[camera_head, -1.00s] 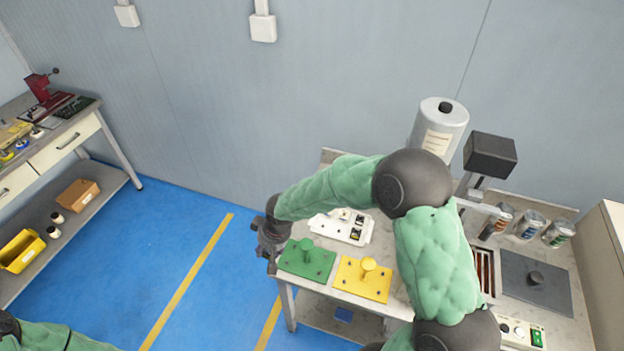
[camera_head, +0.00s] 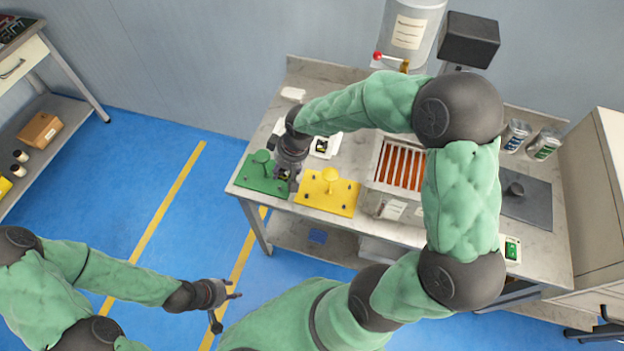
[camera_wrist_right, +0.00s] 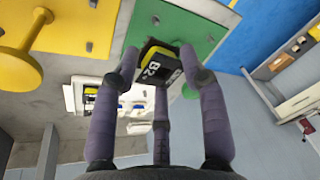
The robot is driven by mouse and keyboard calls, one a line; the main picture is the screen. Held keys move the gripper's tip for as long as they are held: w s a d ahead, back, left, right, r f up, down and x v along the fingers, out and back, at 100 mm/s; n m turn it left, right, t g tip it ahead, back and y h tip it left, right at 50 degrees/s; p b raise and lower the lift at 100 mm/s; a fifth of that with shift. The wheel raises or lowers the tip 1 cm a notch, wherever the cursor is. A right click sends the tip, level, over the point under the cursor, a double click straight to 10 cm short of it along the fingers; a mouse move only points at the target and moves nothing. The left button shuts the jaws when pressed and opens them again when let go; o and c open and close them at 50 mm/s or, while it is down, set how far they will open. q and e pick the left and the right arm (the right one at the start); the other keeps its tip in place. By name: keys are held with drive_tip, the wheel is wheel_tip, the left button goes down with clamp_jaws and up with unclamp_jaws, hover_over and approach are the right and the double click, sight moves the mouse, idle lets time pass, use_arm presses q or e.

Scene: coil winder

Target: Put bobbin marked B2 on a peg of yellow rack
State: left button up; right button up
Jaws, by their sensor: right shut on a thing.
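The bobbin marked B2 (camera_wrist_right: 156,72), black and yellow, is between the fingers of my right gripper (camera_wrist_right: 165,72), which is shut on it. In the head view, my right gripper (camera_head: 288,178) is over the right part of the green rack (camera_head: 258,184), left of the yellow rack. The yellow rack (camera_head: 318,201) lies flat on the bench, with an upright round-topped peg and small dark studs. It also shows at the upper left of the right wrist view (camera_wrist_right: 65,15). My left gripper (camera_head: 228,303) is open and empty, in front of the bench over the floor.
A white tray (camera_wrist_right: 72,98) with bobbins lies behind the racks, partly hidden by my right arm in the head view. A box with orange-red slats (camera_head: 402,165) stands right of the yellow rack. A grey cylinder (camera_head: 412,30) stands behind.

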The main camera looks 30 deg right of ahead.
drive_tip(key=s+d+f, duration=0.1)
drive_tip(key=s+d+f+n+b, duration=0.1)
drive_tip(key=s+d, duration=0.1)
drive_tip(key=s+d+n, duration=0.1)
drive_tip(key=shift+s+d+f, duration=0.3)
drive_tip(key=shift+s+f, duration=0.05)
drive_tip(key=shift+f, duration=0.05)
use_arm(q)
wheel_tip(320, 180, down, 6)
drive_tip(key=b, duration=0.4)
drive_tip(key=shift+d+f, duration=0.15)
drive_tip(key=shift+d, duration=0.05)
use_arm(e)
drive_tip(key=shift+f, duration=2.5)
use_arm(q)
drive_tip(key=shift+f+b, duration=0.1)
drive_tip(key=shift+b, duration=0.2)
use_arm(e)
drive_tip(key=shift+f, duration=0.15)
use_arm(q)
drive_tip(key=shift+f, duration=0.25)
use_arm(e)
drive_tip(key=shift+f, duration=0.35)
use_arm(q)
drive_tip(key=shift+f+b, duration=0.1)
drive_tip(key=shift+b, duration=0.25)
use_arm(e)
drive_tip(key=shift+f, duration=0.1)
use_arm(q)
drive_tip(key=shift+r, duration=0.2)
